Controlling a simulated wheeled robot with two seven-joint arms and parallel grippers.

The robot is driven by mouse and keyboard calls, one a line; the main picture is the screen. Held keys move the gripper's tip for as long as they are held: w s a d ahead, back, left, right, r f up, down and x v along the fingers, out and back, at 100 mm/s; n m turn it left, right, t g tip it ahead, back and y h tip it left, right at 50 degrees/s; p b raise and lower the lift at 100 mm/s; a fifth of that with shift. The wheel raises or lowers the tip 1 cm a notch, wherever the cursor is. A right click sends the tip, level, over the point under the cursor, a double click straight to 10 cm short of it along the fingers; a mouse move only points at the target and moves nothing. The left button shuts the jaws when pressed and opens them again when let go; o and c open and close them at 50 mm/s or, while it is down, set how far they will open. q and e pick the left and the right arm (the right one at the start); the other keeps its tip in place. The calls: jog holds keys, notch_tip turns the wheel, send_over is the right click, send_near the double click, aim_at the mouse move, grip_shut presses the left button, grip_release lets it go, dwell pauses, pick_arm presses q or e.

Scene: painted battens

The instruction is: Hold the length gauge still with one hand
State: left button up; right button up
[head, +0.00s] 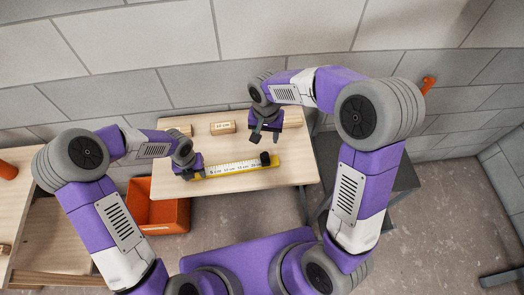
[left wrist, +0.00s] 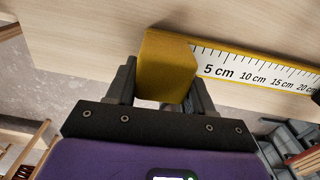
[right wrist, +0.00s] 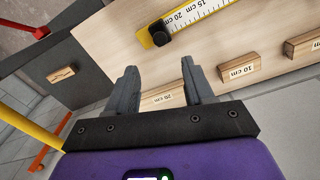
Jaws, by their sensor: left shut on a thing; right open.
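The length gauge (head: 235,168) lies along the near part of the wooden table, with a yellow body, a white centimetre scale and a black slider (right wrist: 160,35) near its 20 cm end. My left gripper (head: 190,173) is shut on the yellow block (left wrist: 168,62) at the gauge's low-number end. The gauge's scale also shows in the left wrist view (left wrist: 250,72). My right gripper (head: 264,134) is open and empty, above the table's far right part. In the right wrist view, a batten labelled 20 cm (right wrist: 163,98) shows between and beyond its fingers.
A batten labelled 10 cm (head: 222,128) lies at the back of the wooden table (head: 300,165), with another batten (head: 181,130) left of it. An orange crate (head: 142,212) stands at the left below the table. A dark table (head: 400,180) on the right bears a small batten (right wrist: 62,74).

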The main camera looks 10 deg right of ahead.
aim_at(265, 154)
notch_tip(265, 154, down, 11)
jog(key=m, duration=0.5)
dwell(0.4)
jog(key=shift+r, duration=0.1)
grip_shut()
